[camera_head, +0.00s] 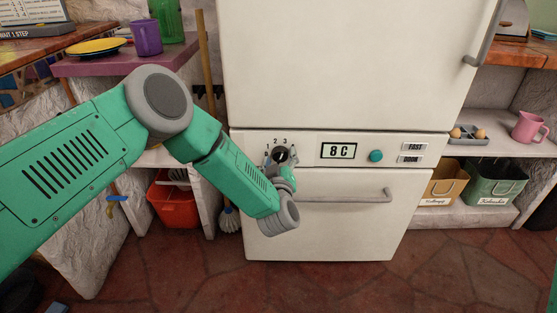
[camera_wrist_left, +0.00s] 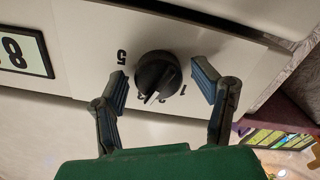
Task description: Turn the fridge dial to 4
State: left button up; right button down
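The fridge dial (camera_head: 282,155) is a round black knob on the white control strip, with the figures 2 and 3 showing above it. In the left wrist view the dial (camera_wrist_left: 156,74) appears upside down, with 5 at its left and 1 at its right. Its white pointer line points down in that view, toward the low-to-middle figures; the exact figure is unclear. My left gripper (camera_wrist_left: 160,84) is open, one finger on each side of the dial, with small gaps visible. In the head view my wrist partly hides this gripper (camera_head: 281,163). My right gripper is out of view.
The display (camera_head: 339,151) reads 8 C. A drawer handle (camera_head: 345,196) lies below. A purple shelf (camera_head: 120,62) with a cup stands left; a broom handle (camera_head: 205,55) leans beside the fridge.

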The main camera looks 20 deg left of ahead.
pick_arm(q)
jog(key=shift+d+r, duration=0.15)
jog(key=shift+d, duration=0.4)
jog(key=c, duration=1)
jog(key=shift+o, duration=0.2)
jog(key=shift+a, duration=0.65)
jog(key=shift+w+d+r, duration=0.1)
jog(key=shift+d+r, duration=0.05)
jog(key=shift+d, duration=0.15)
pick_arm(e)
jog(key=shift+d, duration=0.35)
pick_arm(q)
jog(key=shift+a+m+p, duration=0.2)
jog(key=shift+m+p, duration=0.25)
jog(key=shift+m, duration=0.05)
jog(key=shift+r+m+p, duration=0.15)
jog(key=shift+m+p, duration=0.55)
jog(key=shift+m, duration=0.3)
jog(key=shift+m+p, duration=0.5)
jog(key=shift+m, duration=0.6)
jog(key=shift+m+p, duration=0.4)
jog(key=shift+m, duration=0.8)
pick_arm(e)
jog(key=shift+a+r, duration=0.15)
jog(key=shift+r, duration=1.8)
